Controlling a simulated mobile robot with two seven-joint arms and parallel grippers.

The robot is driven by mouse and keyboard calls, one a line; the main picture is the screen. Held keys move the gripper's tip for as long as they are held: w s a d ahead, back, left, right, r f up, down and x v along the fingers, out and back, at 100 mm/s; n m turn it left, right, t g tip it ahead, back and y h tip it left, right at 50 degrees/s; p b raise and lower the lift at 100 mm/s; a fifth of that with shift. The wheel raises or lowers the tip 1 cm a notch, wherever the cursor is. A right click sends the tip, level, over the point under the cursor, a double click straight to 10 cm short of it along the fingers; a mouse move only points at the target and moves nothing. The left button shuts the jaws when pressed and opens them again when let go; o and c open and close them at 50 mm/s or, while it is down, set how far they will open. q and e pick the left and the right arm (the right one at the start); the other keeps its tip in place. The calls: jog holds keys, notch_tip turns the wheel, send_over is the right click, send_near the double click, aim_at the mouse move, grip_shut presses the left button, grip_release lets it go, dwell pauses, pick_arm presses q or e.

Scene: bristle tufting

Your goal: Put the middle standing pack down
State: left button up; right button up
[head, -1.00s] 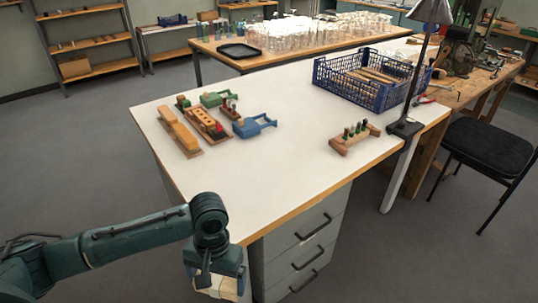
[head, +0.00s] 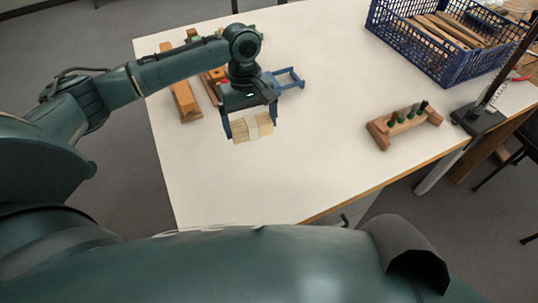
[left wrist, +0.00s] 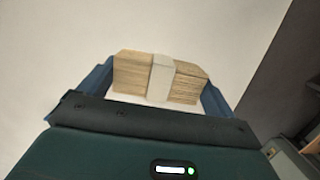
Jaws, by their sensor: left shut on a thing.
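The pack (head: 254,127) is a tan bundle of bristles with a pale band around its middle. My left gripper (head: 250,122) is shut on it, with a blue finger at each end. In the left wrist view the pack (left wrist: 133,73) lies crosswise between the two fingers (left wrist: 160,82), over the white table top (left wrist: 60,40). I cannot tell how high it is above the table (head: 245,185). No other pack is to be seen. My right gripper is out of view.
Wooden blocks (head: 184,98) and a blue clamp-like tool (head: 290,78) lie behind my left gripper. A wooden rack (head: 380,136) with several pegs stands to the right, and a blue crate (head: 400,43) behind it. The table's front middle is clear.

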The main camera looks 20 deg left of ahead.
pick_arm(q)
jog(key=shift+w+a+n, duration=0.2)
jog(key=shift+w+n, duration=0.2)
notch_tip(320, 180, down, 9)
jog(key=o, duration=0.8)
jog(key=shift+f, duration=0.15)
